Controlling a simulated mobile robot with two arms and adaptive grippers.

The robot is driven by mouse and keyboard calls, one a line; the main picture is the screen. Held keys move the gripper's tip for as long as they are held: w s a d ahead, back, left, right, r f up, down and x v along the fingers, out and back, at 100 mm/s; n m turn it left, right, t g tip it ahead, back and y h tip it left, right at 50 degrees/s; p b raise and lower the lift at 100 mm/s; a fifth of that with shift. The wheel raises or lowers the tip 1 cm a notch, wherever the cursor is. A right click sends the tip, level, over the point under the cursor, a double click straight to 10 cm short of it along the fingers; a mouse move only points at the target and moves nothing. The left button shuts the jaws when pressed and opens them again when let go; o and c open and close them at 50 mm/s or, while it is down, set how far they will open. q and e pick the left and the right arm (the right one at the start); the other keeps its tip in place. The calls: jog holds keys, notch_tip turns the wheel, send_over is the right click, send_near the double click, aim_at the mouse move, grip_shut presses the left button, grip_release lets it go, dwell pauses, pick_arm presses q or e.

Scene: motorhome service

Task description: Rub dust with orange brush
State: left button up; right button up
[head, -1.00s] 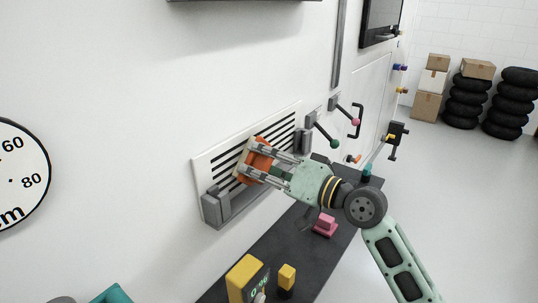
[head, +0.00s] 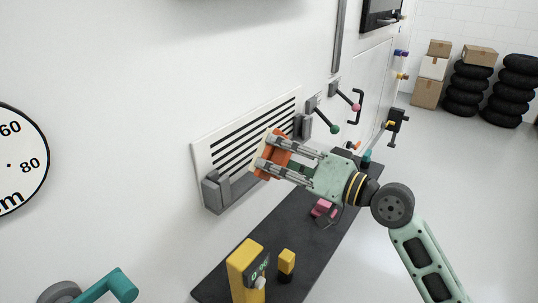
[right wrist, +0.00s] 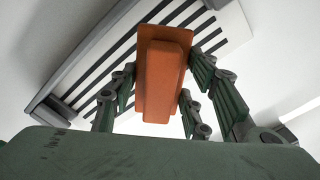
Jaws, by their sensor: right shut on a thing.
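The orange brush (head: 276,146) is held in my right gripper (head: 268,153), which is shut on it. Its pale bristle side faces the white vent grille (head: 202,154) on the wall. In the head view the brush overlaps the lower right part of the grille's dark slats. In the right wrist view the orange brush (right wrist: 164,75) sits between the fingers, with the grille (right wrist: 75,85) behind it. I cannot tell whether the bristles touch the grille. No dust can be made out on the slats. My left gripper is not in view.
A dark shelf (head: 275,238) runs below the grille, with a yellow device (head: 243,272), a small yellow-and-black object (head: 287,262) and a pink block (head: 322,208) on it. Levers with green (head: 334,129) and pink knobs stick out of the wall. A teal handle (head: 122,286) is at lower left.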

aim_at(286, 161)
jog(key=shift+s+d, duration=0.2)
jog(key=shift+b+v, duration=0.3)
jog(key=shift+v, duration=0.95)
jog(key=shift+s+d, duration=0.15)
jog(key=shift+d, duration=0.15)
jog(key=shift+a, duration=0.1)
